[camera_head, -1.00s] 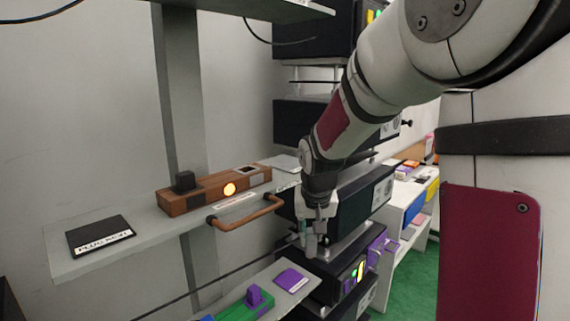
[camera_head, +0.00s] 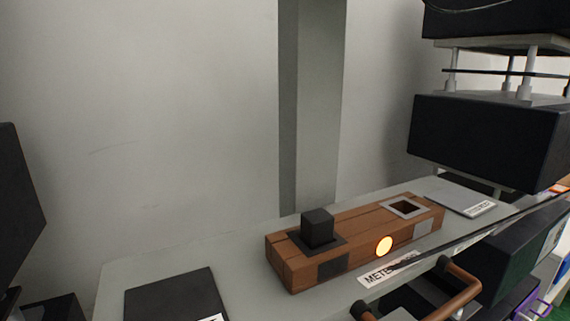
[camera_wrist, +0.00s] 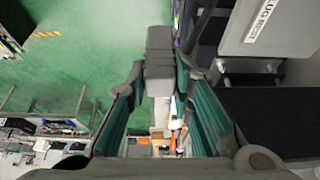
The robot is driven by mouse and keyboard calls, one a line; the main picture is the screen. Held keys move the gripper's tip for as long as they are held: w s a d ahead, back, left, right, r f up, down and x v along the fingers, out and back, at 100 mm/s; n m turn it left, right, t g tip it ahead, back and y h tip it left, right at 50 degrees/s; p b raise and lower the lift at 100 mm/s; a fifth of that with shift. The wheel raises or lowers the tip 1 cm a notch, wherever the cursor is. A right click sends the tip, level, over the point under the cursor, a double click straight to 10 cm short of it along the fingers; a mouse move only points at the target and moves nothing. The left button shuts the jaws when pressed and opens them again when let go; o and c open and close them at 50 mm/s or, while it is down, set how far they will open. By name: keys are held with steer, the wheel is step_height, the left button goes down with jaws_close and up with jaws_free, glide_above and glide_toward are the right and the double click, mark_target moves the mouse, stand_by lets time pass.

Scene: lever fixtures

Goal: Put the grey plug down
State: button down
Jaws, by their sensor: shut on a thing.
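My gripper (camera_wrist: 160,75) is out of the head view and shows in the wrist view. Its green-lined fingers are shut on the grey plug (camera_wrist: 158,78), a blocky piece with a darker upper end, held over the green floor. In the head view, a grey rest pad (camera_head: 455,197) with a white label lies at the right on the grey shelf. A grey pad with a partly legible plug label (camera_wrist: 262,28) shows at the upper right of the wrist view, apart from the plug.
A wooden box (camera_head: 350,235) on the shelf (camera_head: 240,260) has a black plug (camera_head: 317,227) at its left, a lit orange lamp (camera_head: 384,246) and an open grey-framed socket (camera_head: 405,206). A black pad (camera_head: 172,292) lies left; a handle (camera_head: 455,298) juts in front.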

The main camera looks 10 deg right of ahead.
steer(key=w+a, duration=0.2)
steer(key=w, duration=0.3)
steer(key=w+a+f+p, duration=0.1)
steer(key=w+a, duration=0.1)
steer(key=w, duration=0.3)
steer(key=w+a+f+p, duration=0.1)
steer(key=w+a, duration=0.1)
steer(key=w, duration=0.4)
steer(key=shift+f, duration=0.25)
steer(key=shift+d+f, duration=0.1)
steer(key=shift+f, duration=0.45)
steer(key=shift+f, duration=0.15)
steer(key=c, duration=1.4)
jaws_free()
